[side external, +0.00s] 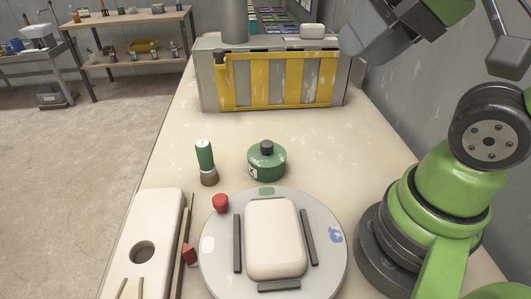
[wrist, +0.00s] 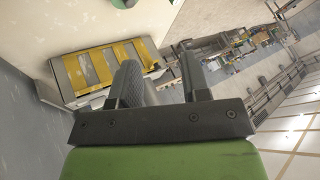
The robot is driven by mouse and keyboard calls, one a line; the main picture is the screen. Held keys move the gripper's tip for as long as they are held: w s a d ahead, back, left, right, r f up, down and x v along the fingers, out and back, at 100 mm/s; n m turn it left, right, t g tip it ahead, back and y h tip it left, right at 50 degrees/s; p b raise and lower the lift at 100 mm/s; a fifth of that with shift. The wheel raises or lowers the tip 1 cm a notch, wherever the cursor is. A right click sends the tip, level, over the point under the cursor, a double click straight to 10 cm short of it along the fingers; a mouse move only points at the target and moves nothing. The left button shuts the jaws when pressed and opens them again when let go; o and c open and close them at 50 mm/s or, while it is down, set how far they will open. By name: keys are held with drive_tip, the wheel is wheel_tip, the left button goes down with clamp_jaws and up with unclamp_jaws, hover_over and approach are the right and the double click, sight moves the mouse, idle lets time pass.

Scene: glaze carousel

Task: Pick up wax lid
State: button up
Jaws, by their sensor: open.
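A squat round green pot (side external: 258,169) stands on the bench behind the turntable. Its green lid (side external: 267,155) with a black knob sits on top; this looks like the wax lid. The wrist view does not clearly show it. My gripper (wrist: 158,62) is open in the wrist view, with nothing between its two dark fingers. In the side view my wrist is raised at the upper right, well above and apart from the pot; the fingertips are hard to make out there.
A round turntable (side external: 221,267) carries a pale block (side external: 275,238) between dark bars. A green bottle (side external: 205,160) and a red knob-like piece (side external: 221,203) stand nearby. A long pale board (side external: 154,220) lies left. A grey and yellow box (side external: 275,80) stands behind.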

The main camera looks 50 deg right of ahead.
drive_tip(key=o, duration=0.3)
drive_tip(key=n+g+h, duration=0.2)
drive_tip(key=n+g, duration=0.5)
drive_tip(key=n, duration=0.2)
hover_over(267, 143)
drive_tip(key=f, duration=2)
drive_tip(key=shift+a, duration=0.2)
drive_tip(key=shift+d+f, duration=0.15)
drive_tip(key=shift+f, duration=1.4)
drive_tip(key=shift+d+f, duration=0.1)
drive_tip(key=shift+f, duration=1.4)
